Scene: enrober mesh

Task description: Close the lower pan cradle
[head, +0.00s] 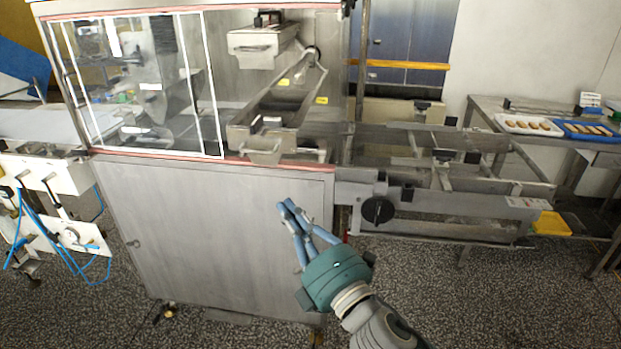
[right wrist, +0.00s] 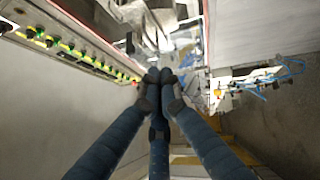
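The enrober (head: 200,215) is a steel cabinet with a clear-windowed upper housing. Inside its open right bay, a long metal trough (head: 290,108), which looks like the lower pan cradle, slopes from the front up toward the back right. A small grey block with a lip (head: 263,150) sits at its front end. I cannot tell how far the cradle is open. My right gripper (head: 287,206) is in front of the cabinet, below and apart from the trough. Its three blue fingers are drawn together and empty; the fingertips also meet in the right wrist view (right wrist: 160,76). My left gripper is not in view.
A grey box unit (head: 262,45) hangs above the trough. A conveyor frame with a black knob (head: 377,210) extends right. A side table (head: 485,112) holds white and blue trays. A stand with blue cables is at left. The speckled floor in front is clear.

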